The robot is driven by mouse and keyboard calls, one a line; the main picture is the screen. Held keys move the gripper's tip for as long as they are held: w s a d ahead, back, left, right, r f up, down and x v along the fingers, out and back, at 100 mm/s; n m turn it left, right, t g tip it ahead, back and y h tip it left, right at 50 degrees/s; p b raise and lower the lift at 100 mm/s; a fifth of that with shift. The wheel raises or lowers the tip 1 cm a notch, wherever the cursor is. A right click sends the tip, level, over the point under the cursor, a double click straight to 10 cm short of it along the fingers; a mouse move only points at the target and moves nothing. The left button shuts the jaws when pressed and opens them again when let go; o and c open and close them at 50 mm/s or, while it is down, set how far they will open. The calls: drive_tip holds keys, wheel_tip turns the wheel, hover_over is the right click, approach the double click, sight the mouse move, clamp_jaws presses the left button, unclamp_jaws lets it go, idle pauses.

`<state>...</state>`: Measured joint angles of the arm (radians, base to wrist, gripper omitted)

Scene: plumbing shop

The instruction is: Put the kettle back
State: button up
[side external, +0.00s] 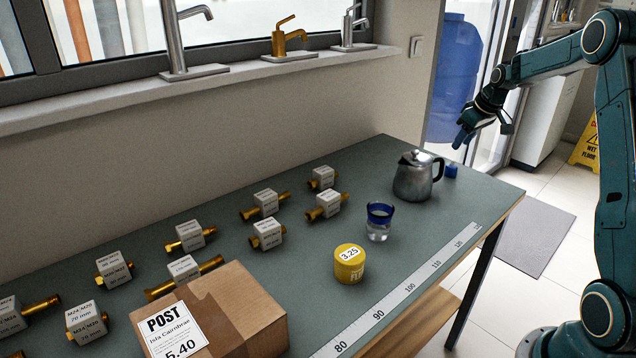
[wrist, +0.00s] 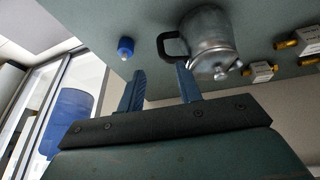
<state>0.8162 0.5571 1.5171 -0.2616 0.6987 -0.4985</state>
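The kettle (side external: 413,180) is a steel pot with a lid and a dark handle. It stands upright on the grey-green bench near its far right end, handle to the right. In the wrist view the kettle (wrist: 211,42) appears upside down, its black handle (wrist: 170,45) just beyond the right fingertip. My gripper (side external: 465,139) is in the air above and to the right of the kettle. In the wrist view its two blue fingers (wrist: 160,84) are apart with nothing between them.
A small blue object (side external: 450,171) sits just right of the kettle, also in the wrist view (wrist: 125,47). A blue-rimmed glass (side external: 379,222), a yellow tin (side external: 349,266) and a cardboard box (side external: 222,315) stand nearer. Several brass fittings (side external: 267,235) lie left. A ruler strip (side external: 409,289) follows the front edge.

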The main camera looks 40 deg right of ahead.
drive_tip(key=shift+s+r, duration=0.1)
drive_tip(key=shift+r, duration=0.15)
idle(0.4)
drive_tip(key=s+a+r, duration=0.2)
drive_tip(key=a+r, duration=0.2)
drive_tip(key=a, duration=0.4)
drive_tip(key=s+a+r, duration=0.3)
drive_tip(key=a+r, duration=0.1)
drive_tip(key=a, duration=0.5)
drive_tip(key=s+a+r, duration=0.2)
drive_tip(key=a+r, duration=0.2)
drive_tip(key=a, duration=0.4)
drive_tip(key=s+a+f, duration=0.1)
drive_tip(key=s+a, duration=0.5)
drive_tip(key=s, duration=0.3)
drive_tip(key=s+a+f+n+t+y, duration=0.1)
drive_tip(key=s+a, duration=0.6)
drive_tip(key=s, duration=0.2)
drive_tip(key=shift+s+f, duration=0.15)
drive_tip(key=shift+f, duration=0.25)
